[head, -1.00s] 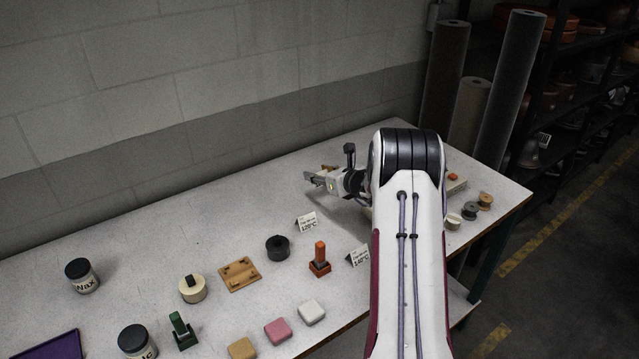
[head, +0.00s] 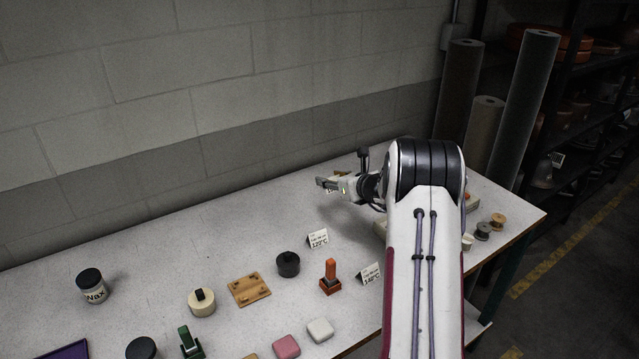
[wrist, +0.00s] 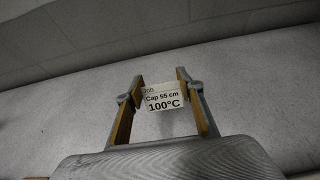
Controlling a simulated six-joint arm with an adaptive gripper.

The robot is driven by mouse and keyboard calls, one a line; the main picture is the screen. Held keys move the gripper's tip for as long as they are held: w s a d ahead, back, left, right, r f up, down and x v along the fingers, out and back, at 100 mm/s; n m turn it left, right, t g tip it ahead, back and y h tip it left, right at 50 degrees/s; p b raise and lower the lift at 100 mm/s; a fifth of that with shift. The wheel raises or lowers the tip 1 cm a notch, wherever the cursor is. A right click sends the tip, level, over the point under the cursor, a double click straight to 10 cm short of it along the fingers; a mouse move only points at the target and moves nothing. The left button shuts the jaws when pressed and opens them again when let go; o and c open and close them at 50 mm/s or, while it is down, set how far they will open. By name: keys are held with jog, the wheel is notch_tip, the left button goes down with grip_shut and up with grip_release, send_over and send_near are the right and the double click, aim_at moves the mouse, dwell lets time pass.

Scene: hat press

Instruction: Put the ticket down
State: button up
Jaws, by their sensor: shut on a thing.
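My gripper (head: 322,184) is at the back of the white table, left of my arm's elbow. In the wrist view my gripper (wrist: 160,78) has a small white ticket (wrist: 163,97) between its two fingers. The ticket reads "Job, Cap 55 cm, 100°C" and faces the camera. In the head view the ticket is mostly hidden by the fingers. I cannot tell whether it touches the table top (wrist: 75,110).
Two standing tickets, 120°C (head: 317,238) and 140°C (head: 370,274), are nearer the front. Near them are a black round weight (head: 288,264), an orange stamp (head: 330,277) and a wooden board (head: 249,289). The back left of the table is clear.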

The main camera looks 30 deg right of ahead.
jog(key=w+a+n+y, duration=0.2)
jog(key=w+a, duration=0.3)
jog(key=a, duration=0.6)
jog(key=n+g+y, duration=0.4)
jog(key=n+y, duration=0.3)
jog(key=y, duration=0.1)
send_over(165, 265)
jog(key=shift+r, duration=0.15)
jog(key=shift+h, duration=0.3)
jog(key=shift+f, duration=3.1)
jog(key=shift+f, duration=1.9)
